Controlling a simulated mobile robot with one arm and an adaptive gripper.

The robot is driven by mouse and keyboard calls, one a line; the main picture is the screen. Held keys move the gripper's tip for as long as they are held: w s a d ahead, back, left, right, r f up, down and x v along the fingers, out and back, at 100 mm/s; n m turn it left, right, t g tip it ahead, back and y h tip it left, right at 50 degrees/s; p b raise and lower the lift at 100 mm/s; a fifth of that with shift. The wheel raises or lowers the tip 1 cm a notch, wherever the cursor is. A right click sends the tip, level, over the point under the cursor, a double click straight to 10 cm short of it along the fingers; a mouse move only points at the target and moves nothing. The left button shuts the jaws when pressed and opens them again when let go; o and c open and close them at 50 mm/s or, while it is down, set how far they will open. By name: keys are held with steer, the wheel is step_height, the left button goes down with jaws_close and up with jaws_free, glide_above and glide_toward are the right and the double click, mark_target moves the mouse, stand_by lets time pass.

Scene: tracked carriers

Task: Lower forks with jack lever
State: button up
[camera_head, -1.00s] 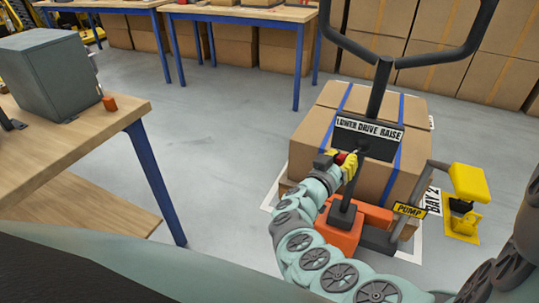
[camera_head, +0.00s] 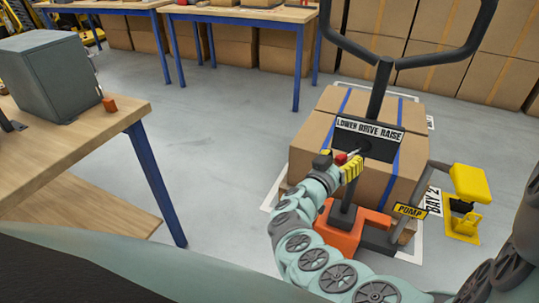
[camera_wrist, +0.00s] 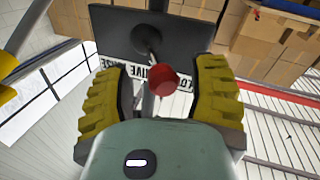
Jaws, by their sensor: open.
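The jack lever is a thin rod with a red ball knob (camera_head: 340,158), reaching out from a dark panel (camera_head: 380,149) on the pallet jack. A sign above it (camera_head: 370,130) reads LOWER DRIVE RAISE. My gripper (camera_head: 338,163) has yellow ribbed fingers and is open around the knob. In the wrist view the knob (camera_wrist: 163,80) sits between the spread fingers (camera_wrist: 160,95), with gaps on both sides. The rod runs behind it to a round boss, and the panel appears upside down. The forks are hidden beneath the boxes.
Brown boxes with blue straps (camera_head: 322,130) stand behind the jack's orange base (camera_head: 350,236). A loop handle (camera_head: 384,68) rises above. A yellow pedal (camera_head: 469,182) and PUMP label (camera_head: 410,211) are at the right. A workbench (camera_head: 75,140) stands left; floor between is clear.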

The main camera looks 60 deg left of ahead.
steer(key=v, duration=1.2)
steer(key=shift+r, duration=0.1)
